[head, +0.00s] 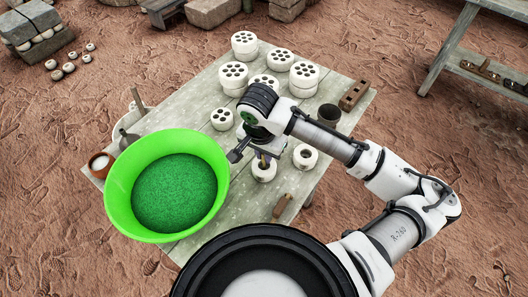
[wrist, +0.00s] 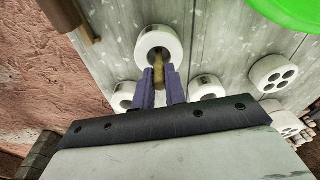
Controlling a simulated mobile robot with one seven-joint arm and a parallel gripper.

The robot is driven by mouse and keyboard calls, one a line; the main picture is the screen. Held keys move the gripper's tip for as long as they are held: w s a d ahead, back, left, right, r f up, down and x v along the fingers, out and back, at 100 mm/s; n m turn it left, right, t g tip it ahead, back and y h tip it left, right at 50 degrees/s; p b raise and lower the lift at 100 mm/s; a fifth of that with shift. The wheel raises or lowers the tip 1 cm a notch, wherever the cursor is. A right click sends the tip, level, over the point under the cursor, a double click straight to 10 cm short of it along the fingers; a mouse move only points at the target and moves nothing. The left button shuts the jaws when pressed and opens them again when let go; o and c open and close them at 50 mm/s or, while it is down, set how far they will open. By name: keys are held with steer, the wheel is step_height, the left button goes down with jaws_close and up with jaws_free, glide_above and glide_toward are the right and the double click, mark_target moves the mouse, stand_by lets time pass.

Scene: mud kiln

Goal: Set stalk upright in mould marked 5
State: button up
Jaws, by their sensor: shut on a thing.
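My gripper (head: 262,158) points down over the table in the head view. Its purple fingers (wrist: 160,88) are shut on a short yellow-brown stalk (wrist: 158,70). The stalk's far end overlaps the opening of a white round mould (wrist: 158,42) with one central hole; I cannot tell whether it is inside. This mould seems to be the one under my gripper in the head view (head: 264,171), partly hidden. Other white moulds sit on either side in the wrist view, at left (wrist: 124,97) and right (wrist: 207,87). No number 5 is legible.
A large green bowl (head: 115,190) of green grains fills the table's left. Several white many-holed pieces (head: 233,74) stand at the back. A dark cup (head: 328,115) and a brown holed block (head: 354,94) are at right. A wooden-handled thing (head: 282,205) lies near the front edge.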

steer(key=shift+f+b, duration=0.3)
steer(key=shift+f, duration=0.2)
steer(key=o, duration=1)
steer(key=shift+c, duration=0.2)
steer(key=shift+r, duration=0.1)
steer(key=shift+r+p, duration=3.25)
steer(key=shift+r, duration=0.25)
steer(key=shift+f, duration=0.1)
